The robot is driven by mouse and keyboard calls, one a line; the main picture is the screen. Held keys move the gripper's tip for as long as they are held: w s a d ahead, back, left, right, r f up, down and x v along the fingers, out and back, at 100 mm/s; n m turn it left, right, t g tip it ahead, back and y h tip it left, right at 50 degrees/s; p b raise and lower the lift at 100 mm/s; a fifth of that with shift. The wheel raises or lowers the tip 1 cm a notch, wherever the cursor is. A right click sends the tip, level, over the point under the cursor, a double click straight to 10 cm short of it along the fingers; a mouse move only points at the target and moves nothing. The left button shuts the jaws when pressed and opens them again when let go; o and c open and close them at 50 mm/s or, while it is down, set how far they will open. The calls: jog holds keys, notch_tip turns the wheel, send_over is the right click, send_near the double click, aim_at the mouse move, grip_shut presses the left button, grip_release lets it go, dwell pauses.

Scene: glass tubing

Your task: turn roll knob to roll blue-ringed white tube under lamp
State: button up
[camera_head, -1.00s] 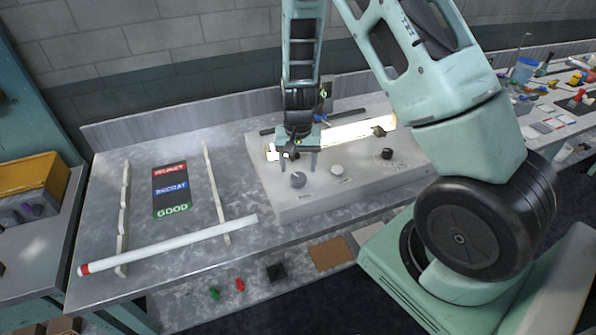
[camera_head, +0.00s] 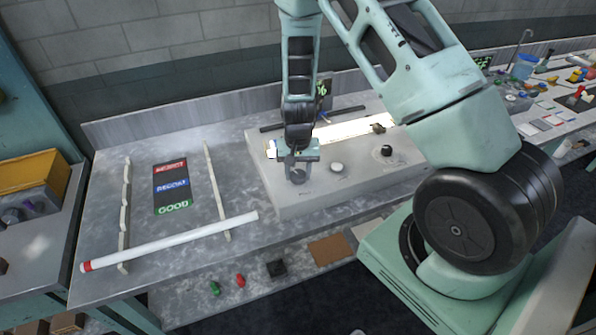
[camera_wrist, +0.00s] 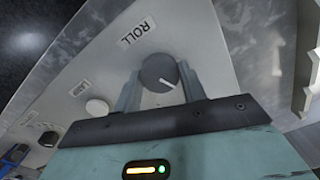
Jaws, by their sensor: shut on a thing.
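The grey roll knob (camera_wrist: 158,72) with a white pointer line sits beside the ROLL label on the pale console (camera_head: 330,195). My gripper (camera_wrist: 160,84) is shut on the knob, one finger on each side of it. In the head view my gripper (camera_head: 298,172) reaches down to the console's front left, and mostly hides the knob. A brightly lit strip (camera_head: 350,129) runs along the console behind my gripper. The blue-ringed tube cannot be told apart in the glare, and my arm covers part of that area.
A white knob (camera_head: 337,168) marked LAMP and a black knob (camera_head: 386,151) are on the console. A white tube with a red ring (camera_head: 170,242) lies across two notched rails at left. A red, blue and green sorting card (camera_head: 171,185) lies between the rails.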

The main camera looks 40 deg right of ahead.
aim_at(298, 174)
jog(key=shift+f+n+b, duration=0.25)
jog(key=shift+n+b, duration=0.5)
jog(key=shift+n, duration=0.25)
jog(key=n, duration=0.1)
jog(key=n+b, duration=0.1)
jog(key=shift+r+n, duration=0.25)
jog(key=shift+n, duration=0.15)
jog(key=o, duration=1)
notch_tip(298, 174, up, 17)
jog(key=b, duration=0.3)
jog(key=shift+r, duration=0.2)
